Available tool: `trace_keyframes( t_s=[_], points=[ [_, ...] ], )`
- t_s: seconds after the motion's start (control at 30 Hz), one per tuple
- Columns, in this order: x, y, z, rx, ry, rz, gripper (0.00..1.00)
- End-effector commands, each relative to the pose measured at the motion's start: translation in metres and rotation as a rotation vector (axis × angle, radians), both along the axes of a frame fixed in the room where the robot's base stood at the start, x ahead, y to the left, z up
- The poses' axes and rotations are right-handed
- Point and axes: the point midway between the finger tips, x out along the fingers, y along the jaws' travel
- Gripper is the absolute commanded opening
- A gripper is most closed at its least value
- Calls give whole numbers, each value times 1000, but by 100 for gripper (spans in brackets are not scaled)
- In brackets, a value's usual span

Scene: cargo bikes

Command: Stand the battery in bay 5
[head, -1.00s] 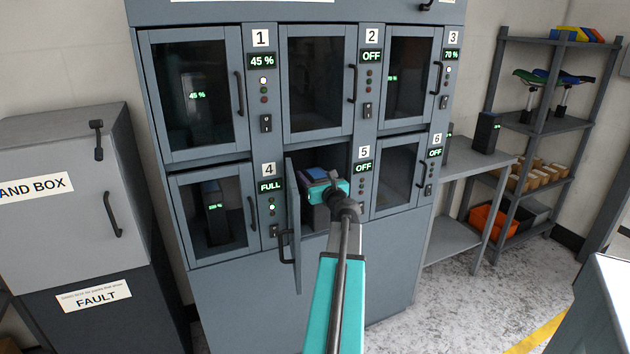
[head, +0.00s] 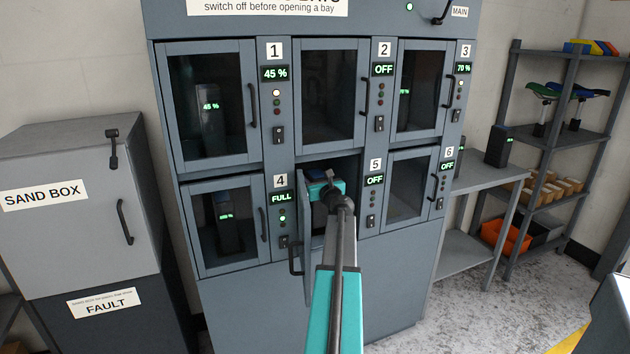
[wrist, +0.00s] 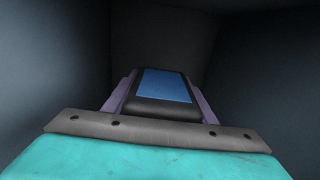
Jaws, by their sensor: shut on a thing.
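The battery (wrist: 165,86) is a dark block with a blue top. In the wrist view it sits between the purple fingers of my gripper (wrist: 162,92), which is shut on it, with dark bay walls around. In the head view my gripper (head: 326,190) is inside the opening of bay 5, below bay 2. The battery's lower part and the bay floor are hidden, so I cannot tell whether it touches the floor. The bay 5 door (head: 312,262) stands open toward me, beside my arm. The bay 5 display (head: 374,180) reads OFF.
Bay 4 (head: 226,225), at left, is closed with a battery showing FULL. Bay 6 (head: 407,185) is closed and reads OFF. A sand box (head: 60,175) stands at left. A bench (head: 478,180) with a dark battery stands at right.

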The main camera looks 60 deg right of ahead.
Motion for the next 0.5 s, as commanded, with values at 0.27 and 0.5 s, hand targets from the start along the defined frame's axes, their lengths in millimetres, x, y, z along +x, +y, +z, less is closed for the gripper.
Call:
trace_keyframes(
  t_s=[0.27,0.5],
  points=[
    [14,-10,3,-2,-4,1,0],
    [14,-10,3,-2,-4,0,0]
  ],
)
